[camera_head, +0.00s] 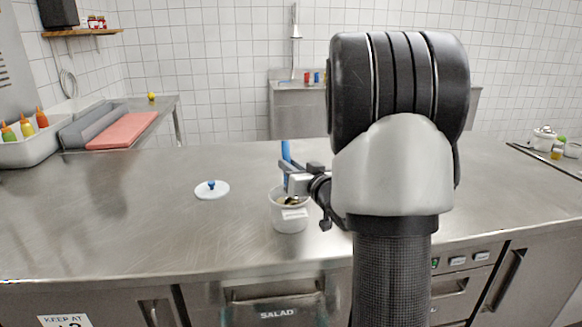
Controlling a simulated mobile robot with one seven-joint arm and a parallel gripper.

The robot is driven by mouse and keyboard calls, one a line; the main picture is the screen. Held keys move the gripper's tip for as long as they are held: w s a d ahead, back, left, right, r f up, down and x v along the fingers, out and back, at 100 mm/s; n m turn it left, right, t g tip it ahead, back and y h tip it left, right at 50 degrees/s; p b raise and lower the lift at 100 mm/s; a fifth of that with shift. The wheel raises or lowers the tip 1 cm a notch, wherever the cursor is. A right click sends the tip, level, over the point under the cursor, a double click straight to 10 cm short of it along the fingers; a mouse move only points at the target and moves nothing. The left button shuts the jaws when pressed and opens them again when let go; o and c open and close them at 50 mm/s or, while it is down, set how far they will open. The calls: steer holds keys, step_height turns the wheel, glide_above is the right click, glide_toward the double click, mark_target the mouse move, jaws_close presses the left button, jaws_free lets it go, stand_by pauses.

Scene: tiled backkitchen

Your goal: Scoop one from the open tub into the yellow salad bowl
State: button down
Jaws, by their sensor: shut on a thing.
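The open tub (290,218) is a white pot with a pale label, standing on the steel counter left of my arm. Something dark and yellowish shows at its mouth; I cannot tell its contents clearly. My gripper (291,181) is just above the tub's rim, shut on a blue-handled utensil (286,152). The handle points up, and the utensil's lower end seems to be in the tub's mouth, partly hidden. I do not see the yellow salad bowl; my arm hides part of the counter.
At the back left are a red cutting board (123,131) and a bin with sauce bottles (28,148). A white pot (544,139) stands far right. A drawer marked SALAD (277,313) is below.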

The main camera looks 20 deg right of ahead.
steer(key=shift+f+b, duration=0.8)
steer(key=shift+b, duration=0.1)
stand_by(2.2)
step_height(320, 180, up, 13)
steer(key=p, duration=0.9)
steer(key=shift+f, duration=0.2)
stand_by(0.3)
